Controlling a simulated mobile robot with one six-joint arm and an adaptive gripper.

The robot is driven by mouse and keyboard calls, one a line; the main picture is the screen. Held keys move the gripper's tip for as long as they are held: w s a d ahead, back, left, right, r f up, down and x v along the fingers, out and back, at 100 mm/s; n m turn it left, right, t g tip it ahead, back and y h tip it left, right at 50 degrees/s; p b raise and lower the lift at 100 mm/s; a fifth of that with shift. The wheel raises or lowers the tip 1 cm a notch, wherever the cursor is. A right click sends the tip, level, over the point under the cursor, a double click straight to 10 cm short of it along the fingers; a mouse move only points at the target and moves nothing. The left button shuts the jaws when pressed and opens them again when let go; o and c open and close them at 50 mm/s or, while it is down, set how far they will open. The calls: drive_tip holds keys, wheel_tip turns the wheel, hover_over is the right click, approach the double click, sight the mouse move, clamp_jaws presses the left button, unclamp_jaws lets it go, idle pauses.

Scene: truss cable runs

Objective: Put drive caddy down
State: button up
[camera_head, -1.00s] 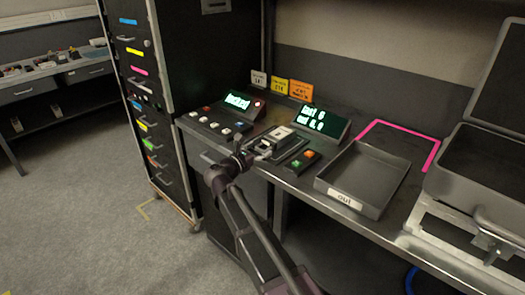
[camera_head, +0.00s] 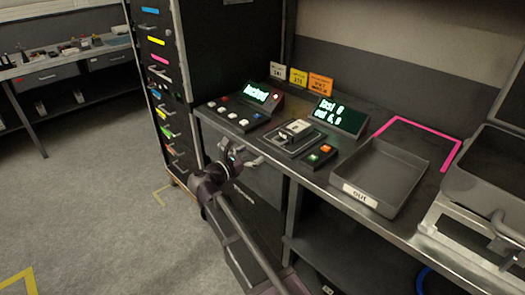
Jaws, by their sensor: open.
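The drive caddy, a small block with a pale top (camera_head: 296,127), sits in a dark dock (camera_head: 284,146) on the bench, between the two lit displays and the small button box. My gripper (camera_head: 243,157) is open and empty. It is in front of the bench edge, to the lower left of the dock, and apart from the caddy. The caddy's lower part is hidden in the dock.
A grey tray labelled "out" (camera_head: 405,180) stands empty to the right of the button box (camera_head: 319,155). A button panel (camera_head: 232,117) is left of the dock. A dark drawer cabinet (camera_head: 150,40) stands at the left. An open grey case (camera_head: 485,180) is at the right.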

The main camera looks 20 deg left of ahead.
drive_tip(key=shift+s+a, duration=0.2)
drive_tip(key=shift+s, duration=0.2)
idle(0.3)
